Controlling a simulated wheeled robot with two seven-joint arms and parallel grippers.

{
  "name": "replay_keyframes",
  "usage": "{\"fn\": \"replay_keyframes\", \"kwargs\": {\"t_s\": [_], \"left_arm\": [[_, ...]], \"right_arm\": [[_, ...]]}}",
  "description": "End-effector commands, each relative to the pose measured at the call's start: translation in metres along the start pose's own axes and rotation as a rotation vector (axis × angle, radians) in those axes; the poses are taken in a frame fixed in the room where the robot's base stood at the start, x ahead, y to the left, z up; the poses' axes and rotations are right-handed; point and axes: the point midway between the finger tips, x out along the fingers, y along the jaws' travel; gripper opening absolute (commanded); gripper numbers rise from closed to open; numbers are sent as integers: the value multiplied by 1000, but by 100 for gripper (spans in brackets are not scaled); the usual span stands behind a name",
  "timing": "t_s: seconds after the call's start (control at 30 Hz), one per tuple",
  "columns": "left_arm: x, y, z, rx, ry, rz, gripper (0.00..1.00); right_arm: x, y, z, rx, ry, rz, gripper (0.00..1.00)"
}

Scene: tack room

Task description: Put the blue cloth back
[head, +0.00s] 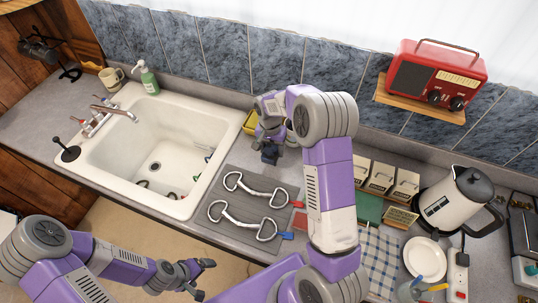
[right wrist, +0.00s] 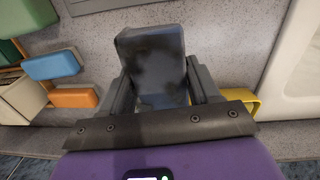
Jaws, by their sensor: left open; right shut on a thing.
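My right gripper (head: 267,138) is over the counter just right of the sink, pointing down. It is shut on a dark blue-grey folded piece, the blue cloth (right wrist: 152,62), which stands out between its two fingers in the right wrist view. In the head view the cloth (head: 270,156) shows as a small dark blue patch under the gripper. A yellow tray (head: 250,122) is right beside the gripper, partly hidden by it; its yellow edge (right wrist: 246,104) shows behind the right finger in the wrist view. My left gripper (head: 203,279) is open and empty at the front, below the counter edge.
A white sink (head: 232,125) holds several small items. A grey mat (head: 237,179) with two metal bits (head: 256,189) lies in front of my right gripper. Small boxes (head: 381,177), a kettle (head: 455,200) and a white plate (head: 424,257) crowd the right side.

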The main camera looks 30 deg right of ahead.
Motion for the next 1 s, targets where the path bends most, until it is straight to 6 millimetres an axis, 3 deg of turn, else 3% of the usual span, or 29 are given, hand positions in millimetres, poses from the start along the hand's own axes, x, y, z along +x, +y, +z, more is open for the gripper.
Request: {"fn": "replay_keyframes", "kwargs": {"t_s": [0.1, 0.33, 0.5, 0.9, 0.93, 1.0], "left_arm": [[-2, 1, 0, 0, 0, 0, 90], [-3, 1, 0, 0, 0, 0, 90], [-5, 2, 0, 0, 1, 0, 90], [-1, 0, 0, 0, 1, 0, 90], [-1, 0, 0, 0, 1, 0, 90], [-2, 1, 0, 0, 1, 0, 90]], "right_arm": [[20, -1, 0, 1, -2, 0, 31], [39, -2, 0, 2, -1, 0, 31], [63, -4, 0, 0, -1, 0, 31], [71, -5, -1, 1, 2, -2, 31], [71, -4, -1, 1, 1, -2, 63], [70, -4, -1, 1, 1, -2, 74]]}}
